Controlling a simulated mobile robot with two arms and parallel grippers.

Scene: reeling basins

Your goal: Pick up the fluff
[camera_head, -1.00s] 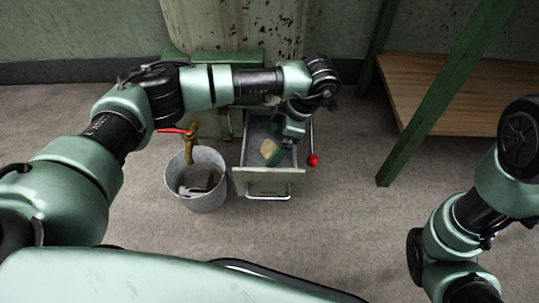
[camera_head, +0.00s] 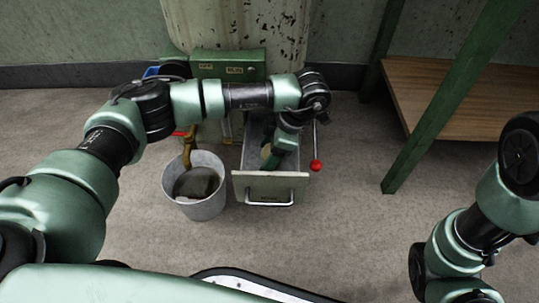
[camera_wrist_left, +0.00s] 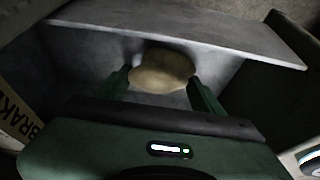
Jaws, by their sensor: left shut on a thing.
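The fluff is a pale cream, rounded clump (camera_wrist_left: 163,72) between the two green fingers of my left gripper (camera_wrist_left: 162,88) in the left wrist view. The gripper is shut on it, inside an open grey metal drawer (camera_wrist_left: 240,28). In the head view the left gripper (camera_head: 272,160) points down into the drawer (camera_head: 270,186), and only a small bit of the fluff (camera_head: 265,152) shows beside it. Whether the fluff touches the drawer floor cannot be told. My right arm shows at the right edge of the head view, but its gripper is not visible.
A grey bucket (camera_head: 195,205) with dark contents stands left of the drawer. A lever with a red ball (camera_head: 316,166) is close on the drawer's right. A green-legged wooden table (camera_head: 455,95) stands at the right. The floor in front is clear.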

